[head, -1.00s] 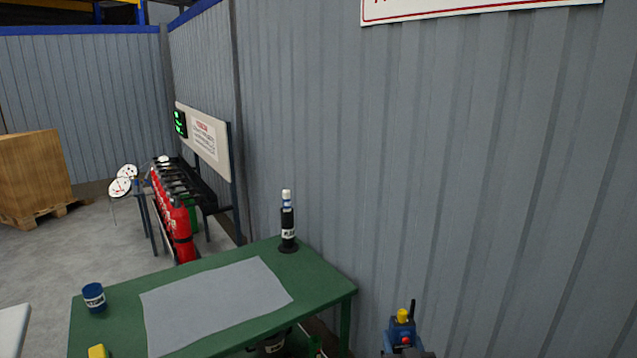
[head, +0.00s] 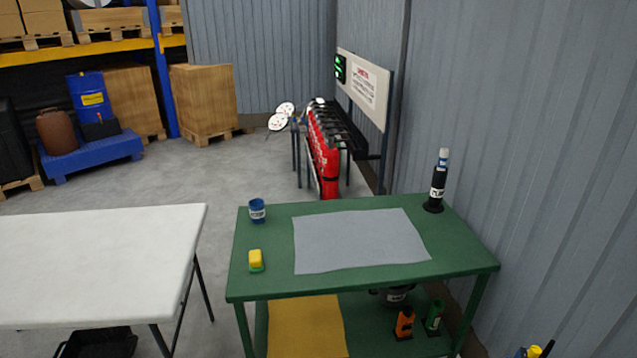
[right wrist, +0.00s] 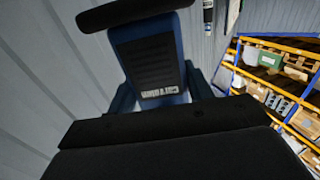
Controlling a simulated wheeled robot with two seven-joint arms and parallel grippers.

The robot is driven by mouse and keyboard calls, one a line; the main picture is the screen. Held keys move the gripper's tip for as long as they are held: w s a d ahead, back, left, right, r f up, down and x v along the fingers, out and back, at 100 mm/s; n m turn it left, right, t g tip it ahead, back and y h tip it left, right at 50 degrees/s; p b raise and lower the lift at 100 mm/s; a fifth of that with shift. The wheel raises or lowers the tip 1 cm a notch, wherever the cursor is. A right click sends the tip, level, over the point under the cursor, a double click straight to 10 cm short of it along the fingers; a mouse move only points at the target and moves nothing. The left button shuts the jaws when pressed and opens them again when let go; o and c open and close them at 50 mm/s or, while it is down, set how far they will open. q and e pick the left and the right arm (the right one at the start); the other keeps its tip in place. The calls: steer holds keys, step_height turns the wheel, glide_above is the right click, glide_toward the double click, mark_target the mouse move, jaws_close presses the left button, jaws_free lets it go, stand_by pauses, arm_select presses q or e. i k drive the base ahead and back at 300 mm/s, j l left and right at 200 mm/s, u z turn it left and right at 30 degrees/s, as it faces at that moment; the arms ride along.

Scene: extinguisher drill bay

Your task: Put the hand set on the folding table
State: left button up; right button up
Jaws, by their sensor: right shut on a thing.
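The hand set (right wrist: 155,60) fills the upper middle of the right wrist view, a blue body with a black ribbed face and a pale label. My right gripper (right wrist: 160,112) is shut on it. In the head view only the top of the hand set (head: 534,351) shows at the bottom right edge, with a yellow knob and black stub; the right gripper is below the frame there. The white folding table (head: 100,260) stands at the left, its visible top bare. The hand set is far to its right, beyond the green table. My left gripper is not in view.
A corrugated wall (head: 560,150) closes the right. A black bin (head: 95,344) is under the folding table.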

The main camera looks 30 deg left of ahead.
mark_target(66, 300)
steer(key=k+j, duration=0.15)
steer(key=j, duration=0.2)
steer(key=k+j+u, duration=0.1)
steer(key=j, duration=0.25)
steer(key=k+j, duration=0.2)
steer(key=j, duration=0.2)
steer(key=k+j+u, duration=0.1)
steer(key=j, duration=0.25)
steer(key=k+j, duration=0.15)
steer(key=j, duration=0.25)
